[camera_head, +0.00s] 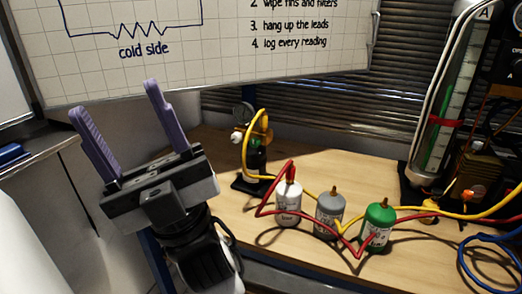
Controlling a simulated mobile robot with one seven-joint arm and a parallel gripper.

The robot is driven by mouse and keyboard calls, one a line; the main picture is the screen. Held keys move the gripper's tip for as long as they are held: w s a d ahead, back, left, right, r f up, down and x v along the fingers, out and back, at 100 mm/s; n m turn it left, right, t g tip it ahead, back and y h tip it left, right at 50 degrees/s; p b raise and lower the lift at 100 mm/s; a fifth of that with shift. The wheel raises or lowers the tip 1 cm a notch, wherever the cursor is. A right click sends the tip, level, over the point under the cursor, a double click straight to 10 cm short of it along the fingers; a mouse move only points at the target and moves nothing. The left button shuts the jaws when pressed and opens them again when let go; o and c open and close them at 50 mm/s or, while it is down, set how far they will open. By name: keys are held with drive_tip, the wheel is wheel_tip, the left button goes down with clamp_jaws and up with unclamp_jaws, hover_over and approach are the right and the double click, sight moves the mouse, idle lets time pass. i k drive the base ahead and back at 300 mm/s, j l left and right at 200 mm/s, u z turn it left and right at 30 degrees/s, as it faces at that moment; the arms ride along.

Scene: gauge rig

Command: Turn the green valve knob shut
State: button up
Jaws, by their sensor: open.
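My gripper (115,98) is at the left, raised in front of the whiteboard's lower edge, with its two purple fingers apart and nothing between them. It is well to the left of the bench fittings and touches none of them. A green canister (380,228) with a brass top stands near the bench's front edge.
A white canister (288,204) and a grey canister (328,214) stand left of the green one, with red and yellow hoses (455,214) draped around them. A tall clear column (446,110) stands at the right. The whiteboard (225,50) hangs above. The wooden bench (215,208) is bare at its left end.

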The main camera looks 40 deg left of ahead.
sight(254, 142)
drive_tip(key=u, duration=1.05)
